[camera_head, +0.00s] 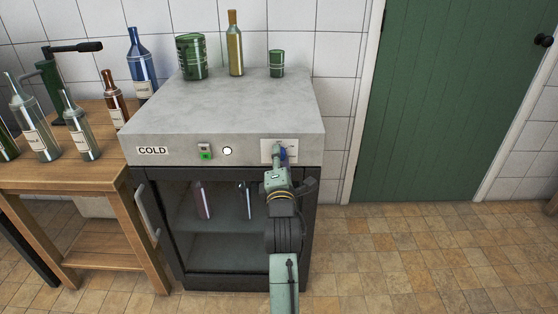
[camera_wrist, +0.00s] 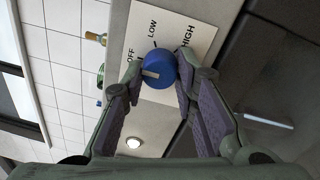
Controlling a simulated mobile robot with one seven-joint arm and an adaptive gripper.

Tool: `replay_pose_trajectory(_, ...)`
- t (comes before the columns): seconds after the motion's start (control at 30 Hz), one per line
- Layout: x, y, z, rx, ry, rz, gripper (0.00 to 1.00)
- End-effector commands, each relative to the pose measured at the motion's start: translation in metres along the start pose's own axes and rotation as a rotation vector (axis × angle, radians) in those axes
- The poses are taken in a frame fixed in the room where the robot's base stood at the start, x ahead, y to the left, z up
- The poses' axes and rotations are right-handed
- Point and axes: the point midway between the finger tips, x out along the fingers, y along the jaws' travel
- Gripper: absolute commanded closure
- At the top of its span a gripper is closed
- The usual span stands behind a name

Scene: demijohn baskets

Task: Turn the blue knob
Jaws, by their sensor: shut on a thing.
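The blue knob (camera_wrist: 160,68) sits on a white dial plate (camera_wrist: 182,32) marked OFF, LOW and HIGH in the wrist view. Its pale pointer mark faces the side of the OFF label. My gripper (camera_wrist: 157,84) has a fingertip on each side of the knob and is shut on it. In the head view my gripper (camera_head: 279,160) reaches the plate (camera_head: 265,150) at the right of the cooler's front panel. There the knob (camera_head: 283,153) is mostly hidden by the gripper.
The grey-topped cooler (camera_head: 225,105) has a COLD label, a green switch (camera_head: 205,152) and a round white light (camera_head: 227,151). A wooden table (camera_head: 75,180) with bottles is at left. Floor (camera_head: 400,250) at right is clear.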

Motion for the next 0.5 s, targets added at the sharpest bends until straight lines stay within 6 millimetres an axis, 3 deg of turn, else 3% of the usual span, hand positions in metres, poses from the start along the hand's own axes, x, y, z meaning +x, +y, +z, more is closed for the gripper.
replay_pose_trajectory(0.3, 0.0002, 0.0005, 0.0004, -0.003, -0.001, 0.001, 1.0)
replay_pose_trajectory(0.33, 0.0002, 0.0005, 0.0004, -0.003, -0.001, 0.001, 0.73)
replay_pose_trajectory(0.5, 0.0001, 0.0004, 0.0004, -0.003, -0.001, 0.001, 0.61)
